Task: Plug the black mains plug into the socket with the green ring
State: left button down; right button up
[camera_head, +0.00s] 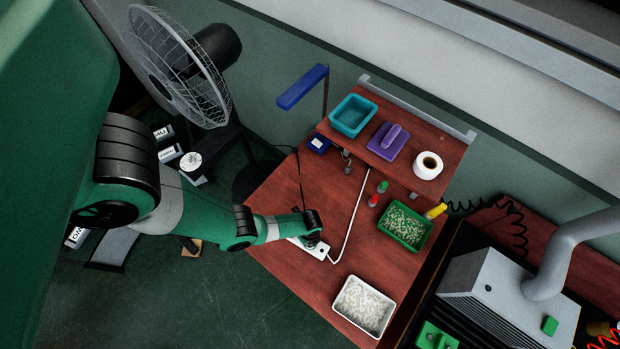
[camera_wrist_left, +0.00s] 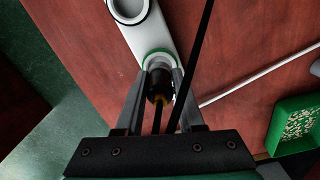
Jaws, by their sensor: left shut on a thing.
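The black mains plug (camera_wrist_left: 159,86) is between the fingers of my left gripper (camera_wrist_left: 160,80), which is shut on it. A white socket strip (camera_wrist_left: 152,36) lies below on the red-brown bench. The socket with the green ring (camera_wrist_left: 150,54) is right at the plug's far end, its near part hidden by plug and fingers. I cannot tell whether the plug touches or enters it. Another socket, with a dark ring (camera_wrist_left: 128,9), is further up the strip. In the head view my left gripper (camera_head: 312,238) is over the strip (camera_head: 319,254). My right gripper is not in view.
A black cord (camera_wrist_left: 200,40) runs past the plug. A white cable (camera_head: 350,217) leaves the strip across the bench. A green tray (camera_head: 427,234) and white tray (camera_head: 337,306) stand to the right. A fan (camera_head: 180,65) stands behind left.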

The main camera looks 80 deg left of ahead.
pick_arm(q)
jog(key=shift+f, duration=0.2)
jog(key=shift+f+b, duration=0.3)
jog(key=shift+b, duration=0.2)
jog(key=shift+f+b, duration=0.4)
jog(key=shift+f, duration=0.05)
jog(key=shift+c, duration=2.2)
grip_release()
jog(key=shift+r, duration=0.15)
notch_tip(320, 180, up, 12)
jog(key=p, duration=1.1)
jog(key=shift+f+p, duration=0.2)
jog(key=shift+p, duration=0.2)
jog(key=shift+f, duration=0.1)
